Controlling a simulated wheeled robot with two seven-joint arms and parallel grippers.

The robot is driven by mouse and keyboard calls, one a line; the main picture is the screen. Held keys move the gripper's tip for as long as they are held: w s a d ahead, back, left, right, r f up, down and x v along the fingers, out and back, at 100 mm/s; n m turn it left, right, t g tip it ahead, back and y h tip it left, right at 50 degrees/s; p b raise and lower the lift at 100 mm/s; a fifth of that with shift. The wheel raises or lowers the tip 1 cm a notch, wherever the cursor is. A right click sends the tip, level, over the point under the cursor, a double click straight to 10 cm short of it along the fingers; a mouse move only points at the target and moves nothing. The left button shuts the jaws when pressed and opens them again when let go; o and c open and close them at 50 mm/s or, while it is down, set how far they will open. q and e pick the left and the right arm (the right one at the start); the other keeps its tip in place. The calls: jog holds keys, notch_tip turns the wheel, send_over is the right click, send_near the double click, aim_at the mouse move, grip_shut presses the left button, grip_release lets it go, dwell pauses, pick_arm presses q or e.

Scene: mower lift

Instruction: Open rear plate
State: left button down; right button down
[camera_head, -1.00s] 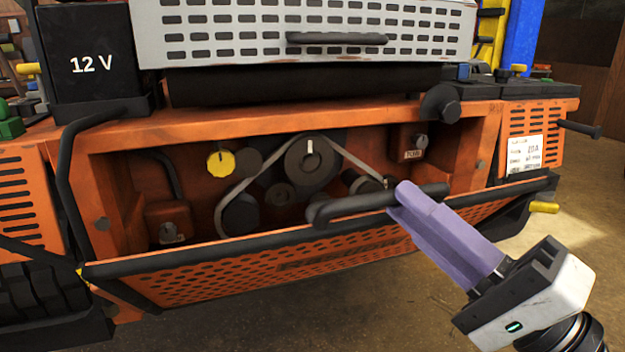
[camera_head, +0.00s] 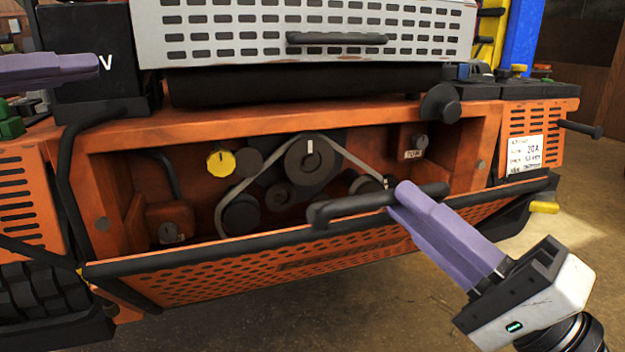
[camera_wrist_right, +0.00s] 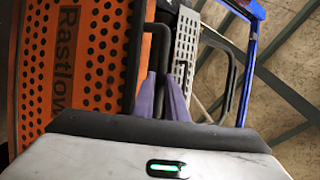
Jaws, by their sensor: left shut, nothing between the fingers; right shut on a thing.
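The rear plate (camera_head: 270,266) is an orange perforated panel with a black top bar. It is tilted outward from the machine, and the compartment behind it is exposed. My right gripper (camera_head: 402,200) has purple fingers shut on the plate's black handle (camera_head: 345,203), at its right end. In the right wrist view the perforated plate (camera_wrist_right: 85,60) fills the left side, and the purple fingers (camera_wrist_right: 163,98) are at the black handle (camera_wrist_right: 158,35). My left gripper (camera_head: 95,63) shows only its purple fingers at the upper left, shut and empty, in front of the battery box.
The open compartment holds a belt with pulleys (camera_head: 310,160), a yellow knob (camera_head: 220,160) and small switches. A black 12 V box (camera_head: 95,95) stands upper left. A grey slotted cover (camera_head: 300,20) with a handle is above. Bare floor (camera_head: 400,310) lies in front.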

pick_arm(q)
jog(key=s+d+f+m+g+h, duration=0.1)
jog(key=s+d+f+m+g, duration=0.1)
jog(key=d+m+g, duration=0.3)
jog(key=s+d+f+m+g+h, duration=0.1)
jog(key=s+d+f+g, duration=0.15)
jog(key=d, duration=0.55)
jog(key=s+d+f+m+g+h, duration=0.1)
jog(key=s+d+f+m+g, duration=0.15)
jog(key=d, duration=0.35)
send_over(312, 226)
jog(key=w, duration=0.1)
notch_tip(312, 226, down, 3)
jog(key=shift+a+f+g, duration=0.1)
jog(key=shift+f+g, duration=0.1)
jog(key=shift+g, duration=0.2)
jog(key=shift+s+f, duration=0.45)
jog(key=shift+f, duration=0.05)
pick_arm(e)
jog(key=shift+d, duration=0.1)
pick_arm(q)
jog(key=shift+s+f, duration=0.1)
